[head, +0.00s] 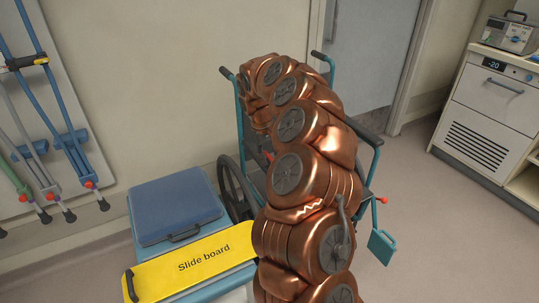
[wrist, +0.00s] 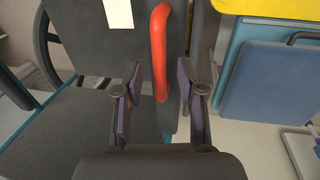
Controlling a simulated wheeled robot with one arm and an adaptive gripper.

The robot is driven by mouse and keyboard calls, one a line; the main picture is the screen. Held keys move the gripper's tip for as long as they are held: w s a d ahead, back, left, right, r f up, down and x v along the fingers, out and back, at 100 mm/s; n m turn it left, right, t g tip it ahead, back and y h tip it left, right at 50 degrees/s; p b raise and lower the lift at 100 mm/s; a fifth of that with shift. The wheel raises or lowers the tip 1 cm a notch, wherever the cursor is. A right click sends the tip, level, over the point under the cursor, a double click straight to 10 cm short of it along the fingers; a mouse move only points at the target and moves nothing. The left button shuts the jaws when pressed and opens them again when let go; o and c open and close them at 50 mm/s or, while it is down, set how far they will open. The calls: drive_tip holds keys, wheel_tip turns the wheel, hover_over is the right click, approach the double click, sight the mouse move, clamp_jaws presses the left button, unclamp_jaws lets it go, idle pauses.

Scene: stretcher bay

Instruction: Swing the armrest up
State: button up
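The wheelchair has a teal frame and dark seat; in the head view it is largely hidden behind my copper arm. Its right-hand armrest (head: 365,132) shows as a dark pad, lying level. In the wrist view a red-orange handle (wrist: 159,50) stands out by a dark side panel (wrist: 140,65) of the chair, beside the dark seat (wrist: 60,125). My gripper (wrist: 158,100) is open, its purple-padded fingers on either side of the handle's lower end with gaps on both sides. I cannot tell how deep the handle sits between them. The gripper is hidden in the head view.
A yellow slide board (head: 190,266) and a blue case (head: 174,205) lie on a teal-topped unit left of the chair. Crutches (head: 50,100) hang on the left wall. A white cabinet (head: 490,100) stands at right. Floor between chair and cabinet is clear.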

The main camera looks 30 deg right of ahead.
clamp_jaws()
idle(0.6)
